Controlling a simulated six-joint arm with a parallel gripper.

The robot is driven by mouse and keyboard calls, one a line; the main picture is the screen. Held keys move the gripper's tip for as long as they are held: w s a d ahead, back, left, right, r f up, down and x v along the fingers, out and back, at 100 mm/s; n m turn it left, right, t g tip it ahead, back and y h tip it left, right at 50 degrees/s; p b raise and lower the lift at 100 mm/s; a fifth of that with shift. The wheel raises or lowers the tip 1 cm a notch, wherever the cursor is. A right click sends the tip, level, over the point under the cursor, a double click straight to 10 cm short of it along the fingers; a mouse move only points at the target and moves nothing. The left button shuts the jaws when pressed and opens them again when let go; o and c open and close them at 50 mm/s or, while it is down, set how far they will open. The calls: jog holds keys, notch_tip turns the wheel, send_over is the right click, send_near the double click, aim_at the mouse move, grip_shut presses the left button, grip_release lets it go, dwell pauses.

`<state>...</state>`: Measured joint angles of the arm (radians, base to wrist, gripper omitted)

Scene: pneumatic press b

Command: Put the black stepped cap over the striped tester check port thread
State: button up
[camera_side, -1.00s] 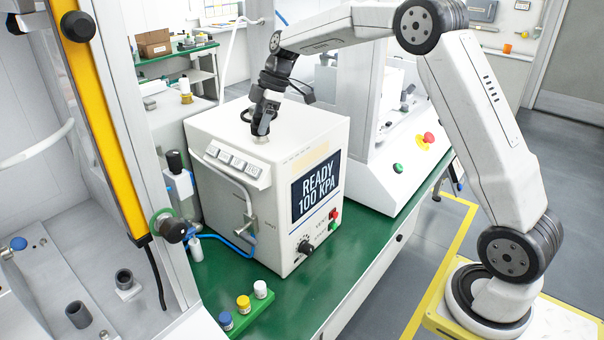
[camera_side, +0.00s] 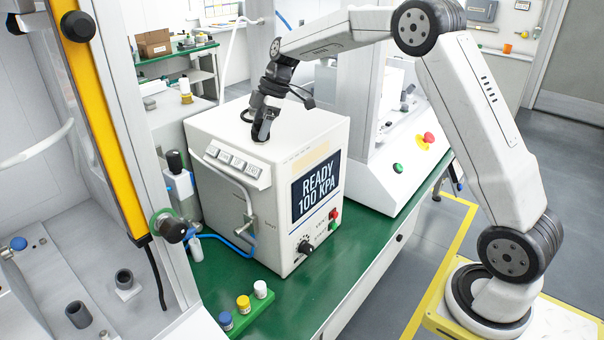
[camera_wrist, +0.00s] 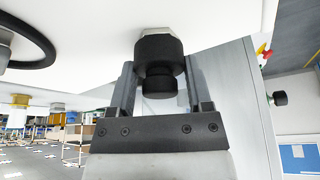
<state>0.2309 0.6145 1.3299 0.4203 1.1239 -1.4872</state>
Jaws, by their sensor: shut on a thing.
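The white tester (camera_side: 235,165) stands on the green bench, its screen reading READY 100 KPA. My gripper (camera_side: 262,136) is at its top, near the front-left part. In the wrist view, my gripper (camera_wrist: 157,90) is shut on the black stepped cap (camera_wrist: 160,62), one finger on each side. The cap's wide end faces the white tester surface. A silver hex fitting (camera_wrist: 157,36) shows between the cap and that surface, in line with the cap. No thread shows, so I cannot tell how deeply the cap sits over it. In the side view, the cap and port are too small to separate.
A row of small buttons (camera_side: 232,164) is on the tester's near top edge. Blue, yellow and white small containers (camera_side: 243,304) stand at the bench front. A yellow-barred frame (camera_side: 105,130) stands at the left.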

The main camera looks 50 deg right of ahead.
jog(key=shift+f, duration=0.15)
dwell(0.3)
jog(key=o, duration=1.2)
jog(key=shift+o, duration=0.2)
jog(key=v, duration=0.7)
jog(key=shift+d+r, duration=0.2)
jog(key=shift+r, duration=0.15)
jog(key=shift+s, duration=0.1)
